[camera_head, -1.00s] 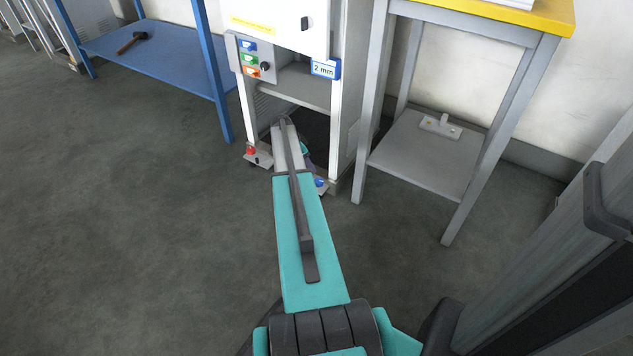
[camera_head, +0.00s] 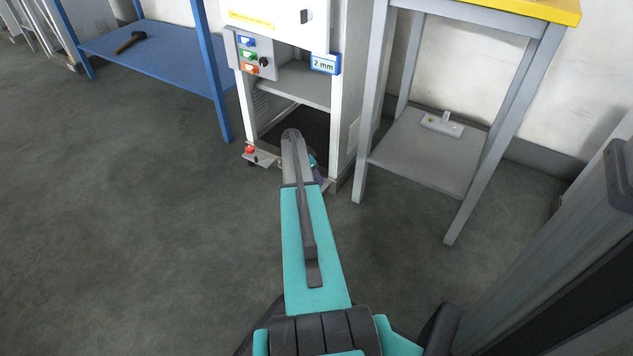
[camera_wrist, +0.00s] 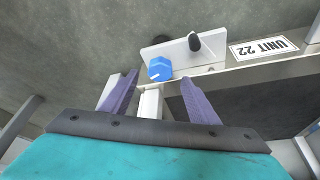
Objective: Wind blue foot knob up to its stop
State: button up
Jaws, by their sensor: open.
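In the wrist view the blue foot knob (camera_wrist: 159,69), with a white mark on its face, sits on a pale foot plate (camera_wrist: 178,52) at the cabinet's base. My gripper (camera_wrist: 160,78) shows there with two purple fingers spread apart and nothing between their pads. The knob is just past the fingertips, between their lines; I see no contact. A red foot knob (camera_head: 249,149) shows at the cabinet's left front corner.
A dark stem (camera_wrist: 194,41) stands on the foot plate beside the blue knob, near a "UNIT 22" label (camera_wrist: 264,48). A grey table (camera_head: 418,165) stands close on the cabinet's right, a blue bench (camera_head: 160,62) on its left. Floor in front is clear.

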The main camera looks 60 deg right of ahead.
jog(key=shift+b+x, duration=0.5)
jog(key=shift+x, duration=1.5)
